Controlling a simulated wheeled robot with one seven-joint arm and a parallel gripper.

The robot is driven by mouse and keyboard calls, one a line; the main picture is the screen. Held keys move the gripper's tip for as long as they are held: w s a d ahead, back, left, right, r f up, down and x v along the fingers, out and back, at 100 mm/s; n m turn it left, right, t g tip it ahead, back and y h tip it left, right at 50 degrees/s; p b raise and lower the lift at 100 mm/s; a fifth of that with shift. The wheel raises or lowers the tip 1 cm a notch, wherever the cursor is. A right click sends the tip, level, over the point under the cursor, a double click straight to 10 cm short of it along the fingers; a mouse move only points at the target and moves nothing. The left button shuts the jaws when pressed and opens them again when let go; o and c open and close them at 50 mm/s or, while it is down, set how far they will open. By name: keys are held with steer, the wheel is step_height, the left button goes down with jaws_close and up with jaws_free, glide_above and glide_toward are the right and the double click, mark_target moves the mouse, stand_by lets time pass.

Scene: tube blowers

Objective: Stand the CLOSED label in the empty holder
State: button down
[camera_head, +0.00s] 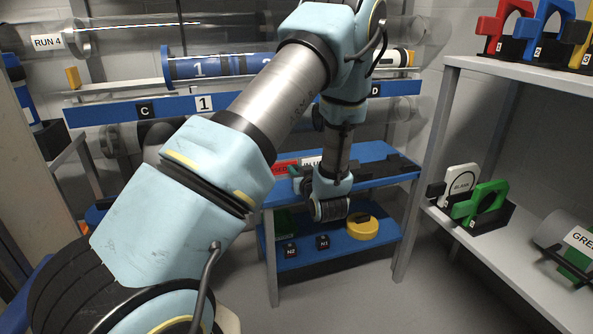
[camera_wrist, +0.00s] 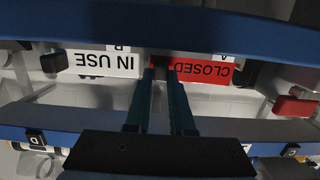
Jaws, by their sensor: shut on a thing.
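The CLOSED label (camera_wrist: 205,72) is red with lettering that appears upside down in the wrist view. In the head view it shows as a small red strip (camera_head: 285,167) at the blue bench, partly hidden by my arm. My gripper (camera_wrist: 161,74) is shut on a dark part at the label's left end in the wrist view; the exact contact is shaded. A white IN USE label (camera_wrist: 104,66) is just left of my fingers, also at the bench (camera_head: 312,162). Small A (camera_wrist: 223,56) and B (camera_wrist: 120,48) tags sit beside the labels. I cannot make out the empty holder.
The blue bench (camera_head: 385,156) has a lower shelf with a yellow round thing (camera_head: 363,228) and N1 (camera_head: 323,242) and N2 (camera_head: 290,251) tags. Clear tubes run behind it. A side shelf (camera_head: 520,262) at right holds white and green ring-handled pieces. A red piece (camera_wrist: 296,107) lies right in the wrist view.

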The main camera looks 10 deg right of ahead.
steer(key=c, duration=0.7)
jaws_free()
steer(key=shift+s, duration=0.1)
steer(key=p+v, duration=0.1)
steer(key=v, duration=0.9)
steer(key=shift+s+p, duration=0.35)
steer(key=shift+d, duration=0.1)
